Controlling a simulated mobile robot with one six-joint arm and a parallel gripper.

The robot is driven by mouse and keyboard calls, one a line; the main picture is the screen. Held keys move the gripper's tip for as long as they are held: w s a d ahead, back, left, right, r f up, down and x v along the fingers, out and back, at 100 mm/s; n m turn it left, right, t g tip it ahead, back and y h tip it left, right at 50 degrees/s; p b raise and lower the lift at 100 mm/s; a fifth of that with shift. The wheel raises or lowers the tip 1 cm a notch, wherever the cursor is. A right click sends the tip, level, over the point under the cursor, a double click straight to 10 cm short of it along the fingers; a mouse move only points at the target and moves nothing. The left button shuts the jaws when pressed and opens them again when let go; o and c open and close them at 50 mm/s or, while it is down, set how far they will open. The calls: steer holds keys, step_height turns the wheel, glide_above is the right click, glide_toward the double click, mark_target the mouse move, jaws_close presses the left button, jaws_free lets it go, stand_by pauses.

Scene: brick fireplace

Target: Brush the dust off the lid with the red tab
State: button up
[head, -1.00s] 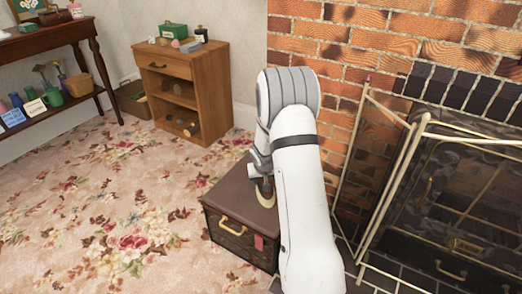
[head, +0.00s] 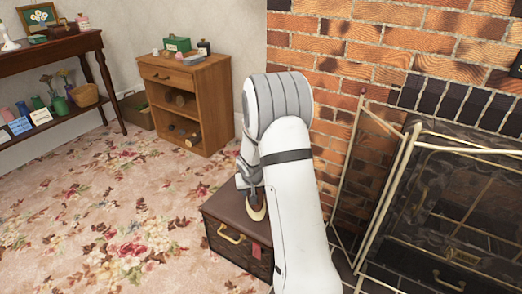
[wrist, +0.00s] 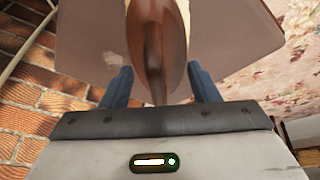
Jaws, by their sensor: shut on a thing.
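A dark brown box (head: 225,243) with a gold handle stands on the carpet in the head view. A red tab (head: 256,251) hangs at its front edge, under its flat brown lid (head: 222,205). My gripper (wrist: 161,80) is shut on the dark brown handle of a brush (wrist: 153,60) in the wrist view. The brush's pale end (head: 257,208) is low over or on the lid; contact is unclear. The lid fills the wrist view behind the brush (wrist: 85,50), with a faint pale patch. My arm hides the lid's right part in the head view.
A brick fireplace with a brass-framed screen (head: 385,190) stands close on the right. A wooden shelf unit (head: 190,78) is behind, and a dark table (head: 60,45) with small items is at the far left. The floral carpet (head: 110,195) on the left is clear.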

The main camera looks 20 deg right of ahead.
steer(key=shift+r+p, duration=1.35)
steer(key=shift+r, duration=0.8)
